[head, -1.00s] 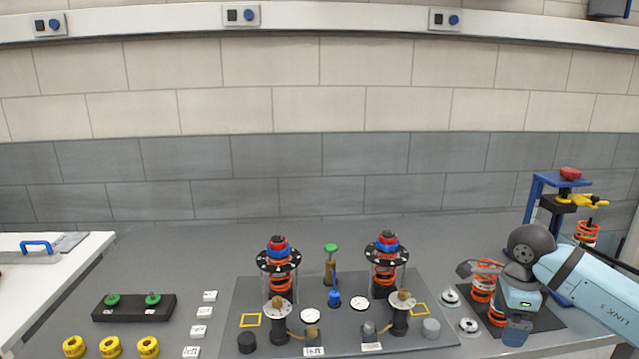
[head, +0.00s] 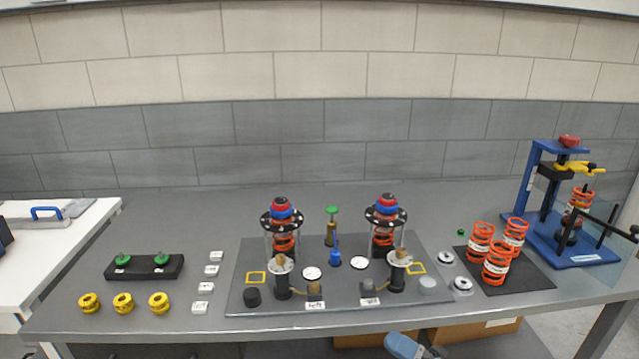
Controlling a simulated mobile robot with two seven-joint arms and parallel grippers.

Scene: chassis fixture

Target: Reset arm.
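A light blue piece of my arm, seemingly the right one, shows at the bottom edge of the head view, below the front edge of the bench. A small grey part beside it is cut off by the frame, and no fingertips can be made out. My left arm and gripper are out of the picture. The grey fixture plate (head: 350,304) lies mid-bench with two upright spring assemblies, a left one (head: 283,238) and a right one (head: 385,236). Both stand upright, and no gripper touches them.
Orange springs (head: 497,262) stand on a black mat (head: 537,272), near a blue press (head: 565,244). Yellow rings (head: 123,303), a black block (head: 144,268) with green knobs and white tags (head: 212,270) are at left. The bench (head: 190,222) is clear behind.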

